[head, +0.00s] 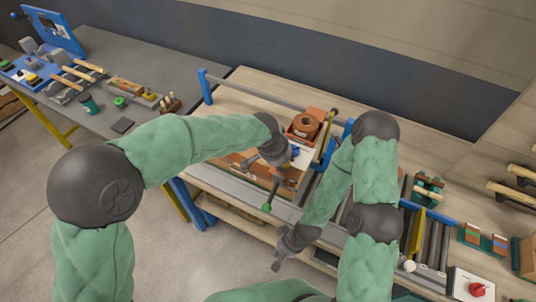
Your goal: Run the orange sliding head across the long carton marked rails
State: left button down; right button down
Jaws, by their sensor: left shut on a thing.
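The orange sliding head (315,115) carries a brown tape roll and sits at the back of the packing bench, by a rail. The long carton (247,170) lies below it, brown, mostly covered by my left arm and gripper; its marking cannot be read. My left gripper (284,156) is over the carton at the near side of the head, shut on what looks like the head's grip, which it largely hides. My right gripper (278,262) hangs low in front of the bench edge, away from the carton; its fingers are too small to read.
A blue post (205,87) and rail frame the bench. A green-knobbed lever (267,208) stands at its front edge. Rollers (433,245) and a red button box (478,288) are at right. A grey table (160,62) with tools is at left.

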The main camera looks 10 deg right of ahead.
pick_arm(q)
jog(key=shift+s+d+f, duration=0.25)
jog(key=shift+s+d, duration=0.3)
jog(key=shift+s, duration=0.1)
jog(key=c, duration=1.1)
grip_release()
jog(key=shift+o, duration=1.4)
jog(key=shift+d, duration=0.1)
jog(key=shift+s+r, duration=0.1)
jog(key=shift+r, duration=0.45)
jog(key=v, duration=1.1)
